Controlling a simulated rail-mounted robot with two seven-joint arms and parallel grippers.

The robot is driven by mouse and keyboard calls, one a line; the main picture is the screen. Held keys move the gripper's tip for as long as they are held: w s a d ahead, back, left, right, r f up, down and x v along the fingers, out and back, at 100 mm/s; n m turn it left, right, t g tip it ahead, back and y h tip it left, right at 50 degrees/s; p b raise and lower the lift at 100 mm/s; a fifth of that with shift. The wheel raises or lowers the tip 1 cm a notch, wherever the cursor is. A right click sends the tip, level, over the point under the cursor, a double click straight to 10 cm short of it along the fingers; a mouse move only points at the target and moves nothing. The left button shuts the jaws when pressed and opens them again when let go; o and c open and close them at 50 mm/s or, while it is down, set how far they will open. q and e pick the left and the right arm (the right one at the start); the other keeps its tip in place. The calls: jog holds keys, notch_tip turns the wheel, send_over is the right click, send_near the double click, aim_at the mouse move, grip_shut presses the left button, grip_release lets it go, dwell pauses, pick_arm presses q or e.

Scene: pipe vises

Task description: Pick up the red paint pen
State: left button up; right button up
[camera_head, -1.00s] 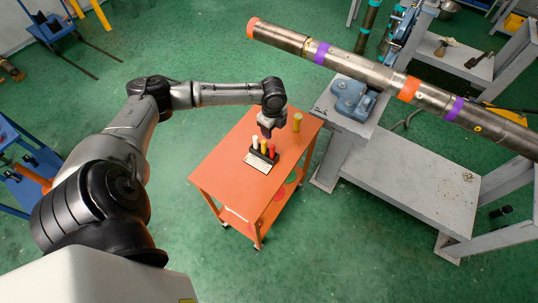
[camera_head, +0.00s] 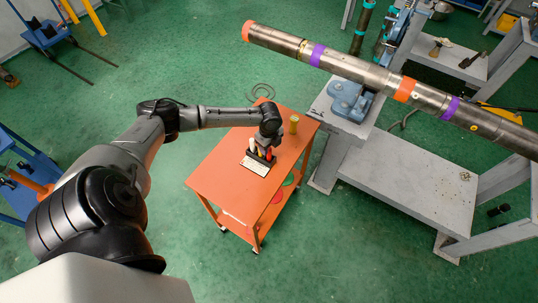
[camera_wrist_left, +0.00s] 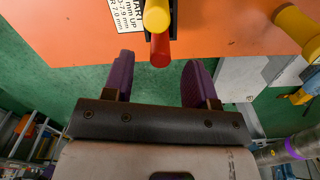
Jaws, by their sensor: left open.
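The red paint pen (camera_head: 270,156) stands upright at the right end of a dark holder on the orange cart, partly hidden by my left gripper (camera_head: 265,146). In the left wrist view the red pen (camera_wrist_left: 160,52) shows ahead of and between the two purple fingers of my left gripper (camera_wrist_left: 158,66). The fingers are open, with a gap on each side of the pen. A yellow pen (camera_wrist_left: 156,14) stands just beyond the red one. A white pen (camera_head: 252,144) stands at the holder's left end. My right gripper is not in view.
The orange cart (camera_head: 222,181) has free room around the holder. A yellowish cylinder (camera_head: 294,124) stands near its back right. A white label card (camera_head: 255,167) lies before the holder. A long steel pipe (camera_head: 375,75) crosses above a grey bench (camera_head: 410,190) at right.

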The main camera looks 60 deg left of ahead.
aim_at(269, 151)
pick_arm(q)
jog(key=shift+f, duration=2.2)
grip_shut()
jog(key=shift+r, duration=0.1)
